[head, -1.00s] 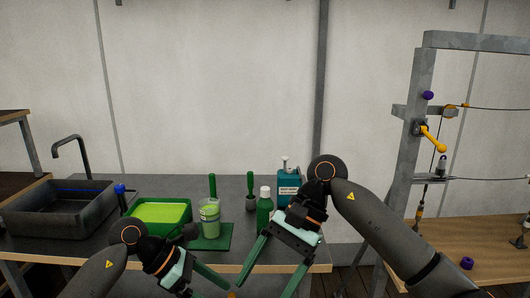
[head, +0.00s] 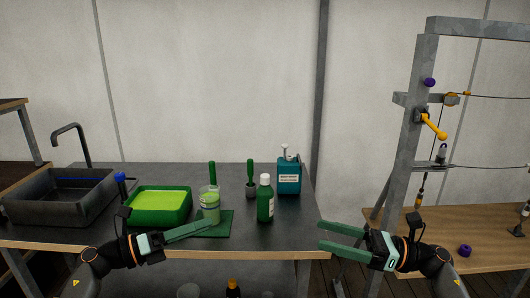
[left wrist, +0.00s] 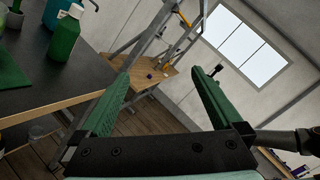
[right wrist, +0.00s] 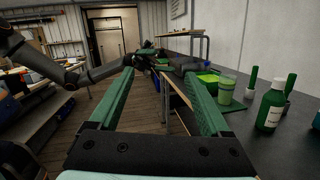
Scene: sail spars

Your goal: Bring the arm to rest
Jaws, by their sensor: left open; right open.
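My left gripper (head: 212,227) is open and empty, its fingers pointing right in front of the dark bench. Between its fingers in the left wrist view (left wrist: 158,72) there is only open space. My right gripper (head: 320,237) is open and empty past the bench's right end, its fingers pointing left. In the right wrist view its spread fingers (right wrist: 159,72) hold nothing, with the left arm visible beyond them. Neither gripper clearly touches anything.
The bench (head: 285,233) holds a sink (head: 60,205), a green tub (head: 160,217), a jar (head: 209,207), a green bottle (head: 265,200) and a teal pump bottle (head: 289,178). A metal frame (head: 413,150) stands over a wooden table (head: 490,245) at right.

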